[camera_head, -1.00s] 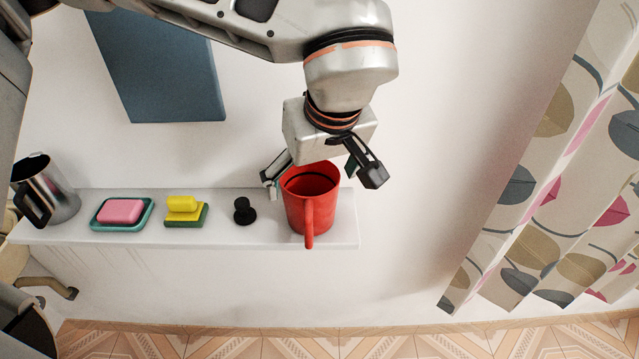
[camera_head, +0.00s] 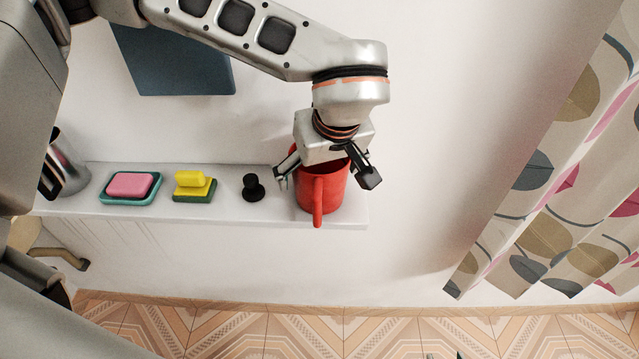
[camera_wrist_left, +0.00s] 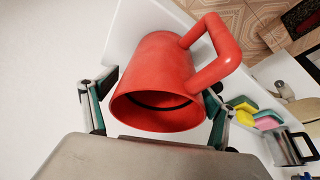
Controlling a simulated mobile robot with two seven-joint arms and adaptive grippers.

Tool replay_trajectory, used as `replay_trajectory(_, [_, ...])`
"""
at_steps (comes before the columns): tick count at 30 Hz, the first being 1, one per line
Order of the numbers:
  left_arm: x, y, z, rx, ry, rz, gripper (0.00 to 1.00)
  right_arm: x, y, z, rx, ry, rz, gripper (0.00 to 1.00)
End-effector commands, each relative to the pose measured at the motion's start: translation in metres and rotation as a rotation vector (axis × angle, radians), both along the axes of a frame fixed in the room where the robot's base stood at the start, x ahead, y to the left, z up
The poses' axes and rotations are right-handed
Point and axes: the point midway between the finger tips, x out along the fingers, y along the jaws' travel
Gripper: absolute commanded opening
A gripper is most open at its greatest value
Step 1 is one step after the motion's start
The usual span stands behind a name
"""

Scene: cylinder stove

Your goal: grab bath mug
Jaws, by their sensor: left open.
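The red mug (camera_head: 322,190) stands upright at the right end of the white shelf (camera_head: 240,214), its handle facing the camera. My left gripper (camera_head: 328,181) is open from above, with one finger on each side of the mug's upper part. In the left wrist view the mug (camera_wrist_left: 158,75) lies between the two open fingers of the left gripper (camera_wrist_left: 157,105), its open rim towards the wrist. Whether the fingers touch the mug cannot be told. The gripper hides part of the rim in the head view. My right gripper is not seen.
On the shelf left of the mug are a black knob-like object (camera_head: 253,187), a yellow and green sponge stack (camera_head: 195,186), a pink soap in a teal dish (camera_head: 130,186) and a metal pitcher (camera_head: 68,170). A patterned curtain (camera_head: 560,190) hangs at the right.

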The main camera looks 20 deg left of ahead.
Motion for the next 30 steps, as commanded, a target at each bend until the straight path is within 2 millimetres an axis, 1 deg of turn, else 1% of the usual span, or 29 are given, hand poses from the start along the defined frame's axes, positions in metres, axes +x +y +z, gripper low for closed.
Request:
replay_trajectory(2, [0.0, 0.0, 0.0, 0.0, 0.0, 0.001, 0.86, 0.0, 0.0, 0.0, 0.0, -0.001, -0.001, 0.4])
replay_trajectory(5, [0.0, 0.0, 0.001, 0.0, 0.0, 0.001, 0.63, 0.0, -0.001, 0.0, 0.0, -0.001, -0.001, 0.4])
replay_trajectory(6, [0.0, 0.0, 0.001, 0.0, 0.0, 0.001, 0.53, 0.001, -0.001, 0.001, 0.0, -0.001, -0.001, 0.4])
replay_trajectory(7, [0.0, 0.0, 0.001, 0.0, 0.0, 0.001, 0.45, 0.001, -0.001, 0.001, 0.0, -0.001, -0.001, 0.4])
replay_trajectory(16, [0.0, 0.0, 0.001, -0.001, -0.001, 0.001, 0.44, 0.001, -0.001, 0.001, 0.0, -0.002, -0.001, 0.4])
replay_trajectory(20, [0.0, 0.0, 0.004, 0.0, -0.002, 0.001, 0.44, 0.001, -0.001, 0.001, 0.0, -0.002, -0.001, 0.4])
replay_trajectory(23, [0.001, 0.0, 0.011, -0.001, -0.005, 0.001, 0.44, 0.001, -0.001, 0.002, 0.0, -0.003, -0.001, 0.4])
replay_trajectory(26, [0.001, 0.0, 0.023, -0.002, -0.005, 0.001, 0.44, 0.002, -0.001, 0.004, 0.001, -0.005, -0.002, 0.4])
replay_trajectory(30, [0.002, 0.0, 0.051, -0.002, -0.008, 0.002, 0.44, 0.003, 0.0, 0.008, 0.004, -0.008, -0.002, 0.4])
